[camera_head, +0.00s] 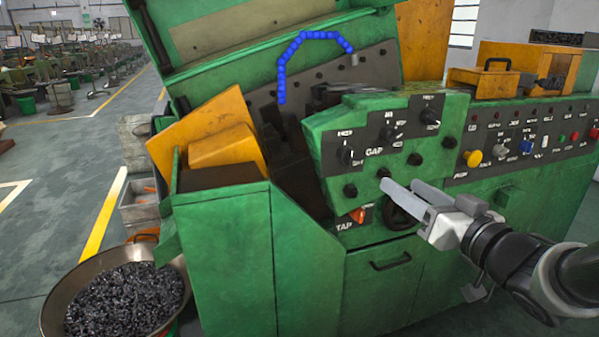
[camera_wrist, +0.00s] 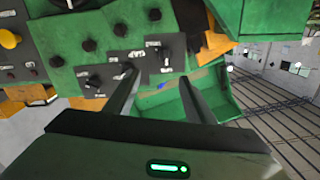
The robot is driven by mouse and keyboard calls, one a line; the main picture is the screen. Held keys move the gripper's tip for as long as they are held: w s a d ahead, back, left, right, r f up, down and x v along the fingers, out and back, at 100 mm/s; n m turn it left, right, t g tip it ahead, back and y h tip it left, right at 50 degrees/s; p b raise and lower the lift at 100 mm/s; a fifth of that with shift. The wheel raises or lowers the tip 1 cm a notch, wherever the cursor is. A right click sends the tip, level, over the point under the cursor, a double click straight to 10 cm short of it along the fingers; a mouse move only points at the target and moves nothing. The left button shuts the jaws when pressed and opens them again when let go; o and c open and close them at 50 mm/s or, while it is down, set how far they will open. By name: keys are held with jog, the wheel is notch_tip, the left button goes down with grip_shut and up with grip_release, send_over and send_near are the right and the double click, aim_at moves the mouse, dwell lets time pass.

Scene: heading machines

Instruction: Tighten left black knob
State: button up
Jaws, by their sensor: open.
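The sloped green control panel (camera_head: 325,135) carries black knobs in two rows. The leftmost upper black knob (camera_head: 345,155) has white markings around it; it also shows in the wrist view (camera_wrist: 165,53), where the panel appears upside down. The leftmost plain black knob (camera_head: 350,191) sits below it and is at the top of the wrist view (camera_wrist: 153,14). My gripper (camera_head: 399,184) is open and empty, to the right of both left knobs in the head view. In the wrist view its fingers (camera_wrist: 158,76) point towards the panel, with no knob between them.
An orange-red knob (camera_head: 357,215) and a dark handwheel (camera_head: 400,217) sit low on the machine. A button panel (camera_head: 535,142) extends right. A metal bowl of dark parts (camera_head: 58,288) stands at lower left. A blue segmented hose (camera_head: 282,75) arches behind the panel.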

jog(key=s, duration=0.1)
jog(key=y+p, duration=0.1)
jog(key=p, duration=0.7)
send_near(352, 159)
jog(key=x, duration=0.9)
jog(key=shift+b, duration=0.35)
jog(key=shift+r, duration=0.1)
jog(key=c, duration=1.1)
